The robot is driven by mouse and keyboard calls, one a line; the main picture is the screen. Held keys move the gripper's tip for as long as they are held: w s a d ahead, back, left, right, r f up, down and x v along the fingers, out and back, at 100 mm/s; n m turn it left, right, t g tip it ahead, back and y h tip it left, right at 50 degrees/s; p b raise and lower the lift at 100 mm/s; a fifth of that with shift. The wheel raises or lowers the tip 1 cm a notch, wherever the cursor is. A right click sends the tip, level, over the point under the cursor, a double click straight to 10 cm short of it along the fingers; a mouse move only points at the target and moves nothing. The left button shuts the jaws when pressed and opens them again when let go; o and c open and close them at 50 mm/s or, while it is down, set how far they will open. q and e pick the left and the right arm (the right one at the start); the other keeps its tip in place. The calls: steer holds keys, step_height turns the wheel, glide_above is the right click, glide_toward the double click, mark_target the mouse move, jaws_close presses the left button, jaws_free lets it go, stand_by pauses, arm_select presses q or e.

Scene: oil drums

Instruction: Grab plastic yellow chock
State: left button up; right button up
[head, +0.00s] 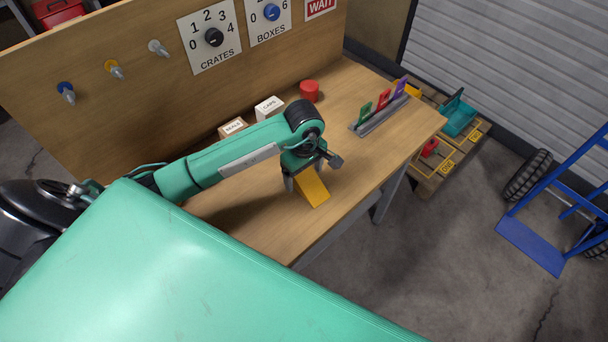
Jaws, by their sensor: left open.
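The yellow chock (313,191) is a small wedge on the wooden workbench (340,110), near its front edge. My left arm reaches in from the left over the bench, and my left gripper (305,182) points down at the chock. Its jaws are open, with a finger on each side of the chock's upper part. I cannot tell whether the fingers touch it. The gripper hides the chock's far end. My right gripper is not in view.
Two small labelled boxes (269,108) and a red cylinder (309,91) stand behind my arm. A grey rack (380,115) with coloured tags is at the bench's right. A blue hand truck (530,245) stands on the floor at right, beyond a pallet with yellow-marked items.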

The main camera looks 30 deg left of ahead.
arm_select(q)
steer(key=shift+f, duration=0.4)
steer(key=shift+c, duration=0.2)
steer(key=c, duration=1.1)
steer(key=shift+r, duration=0.15)
steer(key=shift+c, duration=0.2)
